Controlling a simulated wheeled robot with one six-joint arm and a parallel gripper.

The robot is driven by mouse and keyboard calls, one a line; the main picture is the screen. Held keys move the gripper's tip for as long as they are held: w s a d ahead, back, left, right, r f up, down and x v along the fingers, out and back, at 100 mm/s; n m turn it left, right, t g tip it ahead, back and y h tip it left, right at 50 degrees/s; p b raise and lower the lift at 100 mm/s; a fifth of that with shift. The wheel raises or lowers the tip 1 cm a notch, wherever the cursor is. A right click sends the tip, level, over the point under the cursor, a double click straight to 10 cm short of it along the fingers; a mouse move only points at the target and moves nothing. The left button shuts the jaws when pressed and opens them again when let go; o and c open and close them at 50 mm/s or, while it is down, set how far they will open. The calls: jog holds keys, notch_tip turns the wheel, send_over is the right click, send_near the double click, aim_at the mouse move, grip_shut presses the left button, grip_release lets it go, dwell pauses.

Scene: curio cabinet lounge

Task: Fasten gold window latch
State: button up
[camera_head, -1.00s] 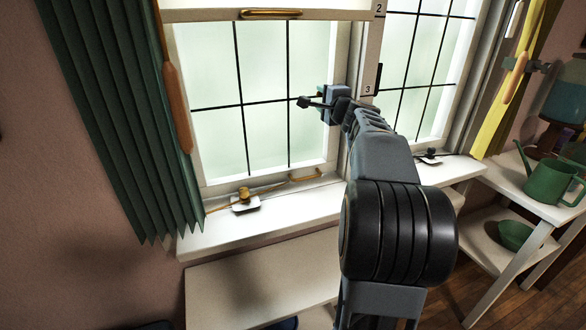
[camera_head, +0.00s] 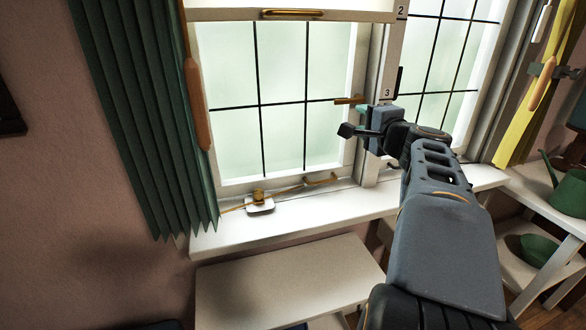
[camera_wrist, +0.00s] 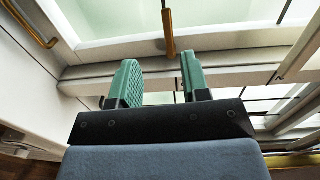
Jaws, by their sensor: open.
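A gold latch handle (camera_head: 348,101) sticks out to the left from the window's right upright, across the edge of the pane. In the wrist view the gold latch (camera_wrist: 168,32) lies ahead of the fingertips, roughly in line with the gap between them. My gripper (camera_head: 361,112) is by the upright, just below and close to the latch. Its green fingers (camera_wrist: 160,75) are apart with nothing between them. The latch's mount is partly hidden from the head view by my gripper.
A gold pull (camera_head: 292,14) is on the rail above. A gold stay (camera_head: 258,197) lies along the white sill (camera_head: 285,224). A dark green curtain (camera_head: 130,120) hangs left, a yellow one (camera_head: 545,100) right. A green watering can (camera_head: 567,190) stands on the right shelf.

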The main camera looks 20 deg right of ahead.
jog(key=s+a+f+n+g+y+p, duration=0.1)
jog(key=a+f+n+g+y+p, duration=0.1)
jog(key=a, duration=0.7)
jog(key=s+a+f+n+g+y+p, duration=0.1)
jog(key=a+f+n+g+y+p, duration=0.2)
jog(key=a+n+g+p, duration=0.3)
jog(key=a+f+n, duration=0.1)
jog(key=a+n, duration=0.1)
jog(key=a, duration=0.2)
jog(key=shift+s+f+p, duration=0.15)
jog(key=shift+f+p, duration=0.2)
